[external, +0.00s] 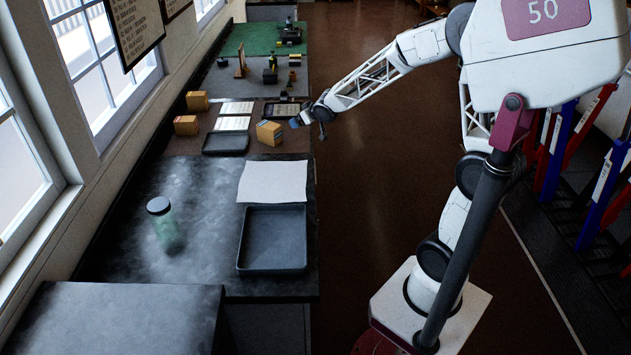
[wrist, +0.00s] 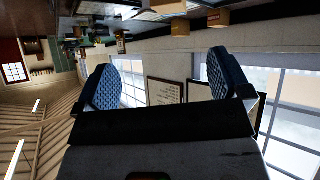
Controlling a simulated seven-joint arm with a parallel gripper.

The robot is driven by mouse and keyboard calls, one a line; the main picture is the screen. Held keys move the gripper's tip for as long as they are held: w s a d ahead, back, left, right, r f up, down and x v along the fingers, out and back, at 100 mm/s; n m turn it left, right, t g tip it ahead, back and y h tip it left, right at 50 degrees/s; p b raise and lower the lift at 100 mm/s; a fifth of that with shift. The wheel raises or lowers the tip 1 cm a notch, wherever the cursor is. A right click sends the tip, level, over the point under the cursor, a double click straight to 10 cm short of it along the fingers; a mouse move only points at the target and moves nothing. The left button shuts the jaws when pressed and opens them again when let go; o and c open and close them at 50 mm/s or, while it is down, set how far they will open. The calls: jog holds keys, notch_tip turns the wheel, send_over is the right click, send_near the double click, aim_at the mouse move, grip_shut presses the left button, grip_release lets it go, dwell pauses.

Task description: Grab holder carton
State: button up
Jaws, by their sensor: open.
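Three tan cartons are on the brown section of the bench in the external view. One carton (external: 269,133) is at the right, near the bench edge. Another carton (external: 186,125) is at the left, and a third carton (external: 197,101) is behind it. I cannot tell which is the holder carton. My gripper (external: 296,122) is just right of the right carton, apart from it as far as I can tell. In the wrist view my gripper (wrist: 160,64) has its blue pads wide apart with nothing between them. Cartons (wrist: 218,17) show at that view's top edge.
A small dark tray (external: 226,143) and paper sheets (external: 233,123) lie between the cartons. Nearer are a white sheet (external: 273,181), a large dark tray (external: 272,240) and a green jar (external: 163,225). Windows (external: 90,60) line the left wall. Open floor lies right of the bench.

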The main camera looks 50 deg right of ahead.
aim_at(273, 126)
jog(key=w+f+n+t+y, duration=0.1)
jog(key=w+f+t+y, duration=0.1)
jog(key=w+f, duration=0.6)
jog(key=w+y, duration=0.1)
jog(key=w, duration=0.3)
jog(key=shift+d+t, duration=0.3)
jog(key=shift+d, duration=0.1)
jog(key=shift+w, duration=0.15)
jog(key=shift+x, duration=1.3)
jog(key=shift+f, duration=0.1)
jog(key=shift+x, duration=2.5)
jog(key=shift+a+f, duration=0.1)
jog(key=shift+c, duration=0.3)
jog(key=c, duration=1.2)
jog(key=shift+o, duration=0.2)
